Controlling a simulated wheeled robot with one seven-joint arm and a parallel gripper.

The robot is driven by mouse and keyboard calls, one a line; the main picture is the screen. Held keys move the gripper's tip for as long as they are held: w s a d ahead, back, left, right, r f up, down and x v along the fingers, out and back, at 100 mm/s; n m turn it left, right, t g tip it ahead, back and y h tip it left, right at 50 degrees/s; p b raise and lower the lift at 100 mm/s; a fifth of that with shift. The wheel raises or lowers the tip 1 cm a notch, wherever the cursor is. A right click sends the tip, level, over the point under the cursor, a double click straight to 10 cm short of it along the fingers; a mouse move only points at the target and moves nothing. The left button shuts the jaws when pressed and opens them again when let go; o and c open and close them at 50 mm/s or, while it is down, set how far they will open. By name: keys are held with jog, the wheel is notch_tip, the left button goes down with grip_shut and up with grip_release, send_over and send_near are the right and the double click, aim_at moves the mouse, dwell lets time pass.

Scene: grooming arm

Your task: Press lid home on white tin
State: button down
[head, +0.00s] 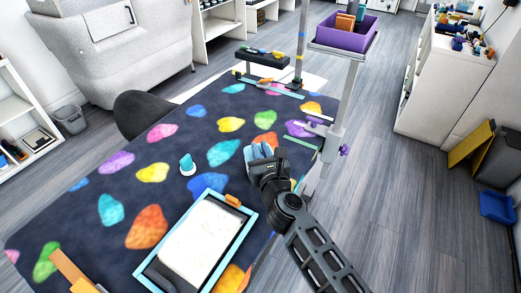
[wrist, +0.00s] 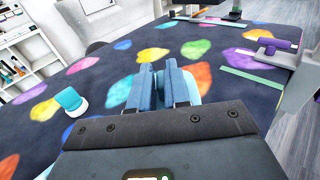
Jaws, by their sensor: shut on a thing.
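A small white tin (head: 188,172) stands on the dark patterned table mat, with a teal lid (head: 186,160) tilted up on it rather than lying flat. In the wrist view the white tin (wrist: 77,110) and its teal lid (wrist: 67,97) are at the left, apart from my fingers. My gripper (head: 260,151) is to the right of the tin, over the mat. In the wrist view my gripper (wrist: 167,88) is shut on a pale blue thing (wrist: 190,84), mostly hidden by the blue fingers; I cannot tell what it is.
A blue-rimmed tray (head: 240,236) with a white bed lies at the front of the table. A metal post (head: 341,110) with a purple bin (head: 345,34) stands at the right edge. A dark chair (head: 140,112) is at the back left. The mat between gripper and tin is clear.

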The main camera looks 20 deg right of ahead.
jog(key=shift+f+b, duration=0.6)
jog(key=shift+f, duration=0.15)
jog(key=c, duration=1)
grip_release()
jog(key=shift+s, duration=0.15)
jog(key=s, duration=0.5)
jog(key=s+a, duration=0.1)
jog(key=s, duration=0.1)
jog(key=shift+s+a+r, duration=0.1)
jog(key=shift+s+r, duration=0.1)
jog(key=shift+r, duration=0.1)
